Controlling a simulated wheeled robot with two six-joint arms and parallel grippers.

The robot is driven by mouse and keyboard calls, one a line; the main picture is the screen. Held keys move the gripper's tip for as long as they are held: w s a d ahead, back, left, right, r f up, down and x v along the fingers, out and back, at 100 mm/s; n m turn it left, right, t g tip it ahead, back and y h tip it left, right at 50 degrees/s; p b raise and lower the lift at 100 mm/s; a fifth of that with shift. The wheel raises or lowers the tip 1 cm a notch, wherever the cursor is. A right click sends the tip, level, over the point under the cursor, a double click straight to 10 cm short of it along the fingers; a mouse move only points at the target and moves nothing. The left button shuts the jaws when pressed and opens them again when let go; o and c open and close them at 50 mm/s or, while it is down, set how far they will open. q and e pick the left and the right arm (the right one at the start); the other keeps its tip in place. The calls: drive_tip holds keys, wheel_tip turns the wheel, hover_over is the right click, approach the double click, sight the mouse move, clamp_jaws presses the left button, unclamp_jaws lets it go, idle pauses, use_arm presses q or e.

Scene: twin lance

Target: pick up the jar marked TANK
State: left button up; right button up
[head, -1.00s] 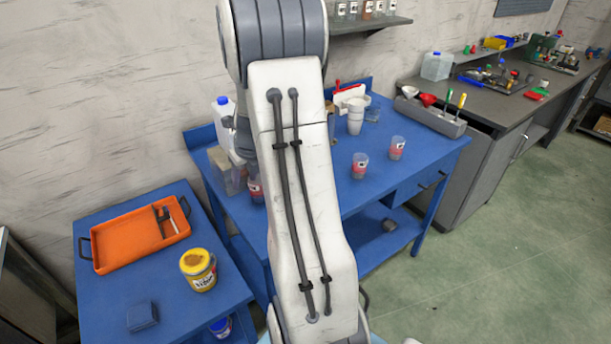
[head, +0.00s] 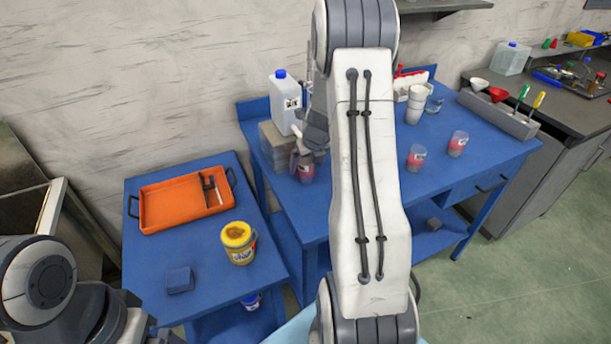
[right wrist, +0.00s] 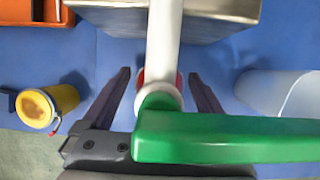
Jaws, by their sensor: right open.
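Several clear jars with red contents and small labels stand on the larger blue table: one jar (head: 306,170) beside the stacked blocks, and two more, a jar (head: 416,158) and another jar (head: 458,144), to the right. Their labels are too small to read, so I cannot tell which says TANK. My right gripper (head: 312,140) is close above the jar by the blocks, partly hidden by my arm. In the right wrist view, my right gripper (right wrist: 158,76) is open, with a red round thing (right wrist: 177,80) partly visible between its fingers. My left arm shows at lower left; its fingers do not.
In the right wrist view, a white rod (right wrist: 164,45) and green bar (right wrist: 225,138) cover much of the middle. A white jug (head: 284,103) stands behind the blocks (head: 276,147). The smaller table holds an orange tray (head: 165,210), yellow tin (head: 238,243) and blue block (head: 179,280).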

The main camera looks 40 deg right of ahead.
drive_tip(key=shift+w+f, duration=0.15)
drive_tip(key=shift+f, duration=0.2)
clamp_jaws()
drive_tip(key=shift+r, duration=0.1)
